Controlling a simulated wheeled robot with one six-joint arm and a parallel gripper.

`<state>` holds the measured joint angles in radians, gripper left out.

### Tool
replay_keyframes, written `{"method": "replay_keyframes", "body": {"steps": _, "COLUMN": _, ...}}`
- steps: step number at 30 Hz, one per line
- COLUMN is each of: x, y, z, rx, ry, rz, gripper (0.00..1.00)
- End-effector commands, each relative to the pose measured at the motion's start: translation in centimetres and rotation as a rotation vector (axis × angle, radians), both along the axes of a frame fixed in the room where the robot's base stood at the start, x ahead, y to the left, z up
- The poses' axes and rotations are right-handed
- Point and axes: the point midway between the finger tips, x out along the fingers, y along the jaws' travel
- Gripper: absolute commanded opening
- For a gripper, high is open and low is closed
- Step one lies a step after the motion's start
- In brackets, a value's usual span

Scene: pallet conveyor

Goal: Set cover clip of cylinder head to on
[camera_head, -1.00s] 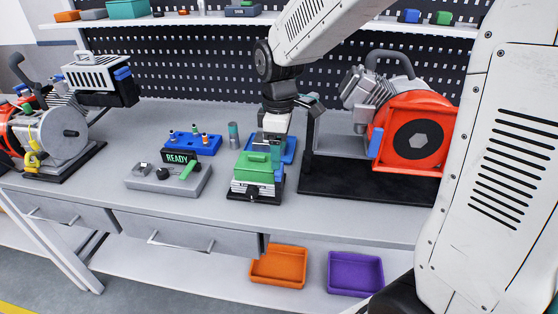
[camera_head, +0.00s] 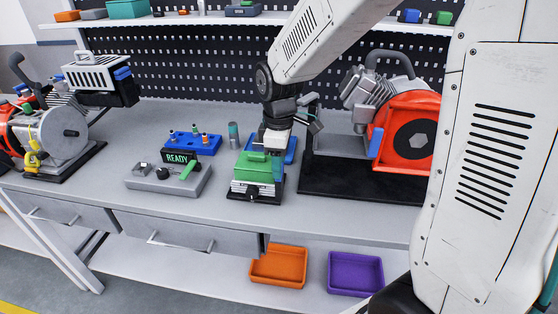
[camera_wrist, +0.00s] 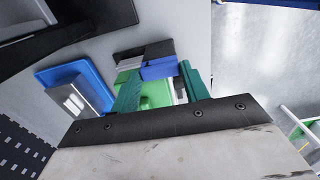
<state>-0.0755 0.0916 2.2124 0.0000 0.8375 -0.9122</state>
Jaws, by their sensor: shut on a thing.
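The cylinder head, a small block with pale fins and a green cover (camera_head: 254,168), sits on a black base on the bench. A blue clip (camera_wrist: 160,69) is at the side of the green cover in the wrist view. My gripper (camera_head: 277,172) points down at the right side of the cover in the head view. The fingers partly hide the clip and the cover, and the exact contact is hard to see.
A blue tray (camera_head: 288,145) lies just behind the block. A grey control box with a READY display (camera_head: 179,157) and a blue peg holder (camera_head: 190,144) stand to the left. A red engine (camera_head: 405,135) on a black base stands close on the right.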

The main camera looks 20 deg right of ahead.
Motion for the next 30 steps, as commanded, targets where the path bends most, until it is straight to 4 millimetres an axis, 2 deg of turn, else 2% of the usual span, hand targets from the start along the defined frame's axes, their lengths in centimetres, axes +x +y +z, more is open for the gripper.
{"method": "replay_keyframes", "body": {"steps": 11, "x": 0.19, "y": 0.21, "z": 0.05, "rx": 0.000, "ry": 0.000, "rz": -0.168, "gripper": 0.23}}
{"method": "replay_keyframes", "body": {"steps": 30, "x": 0.95, "y": 0.64, "z": 0.07, "rx": 0.001, "ry": -0.001, "rz": -0.766, "gripper": 0.23}}
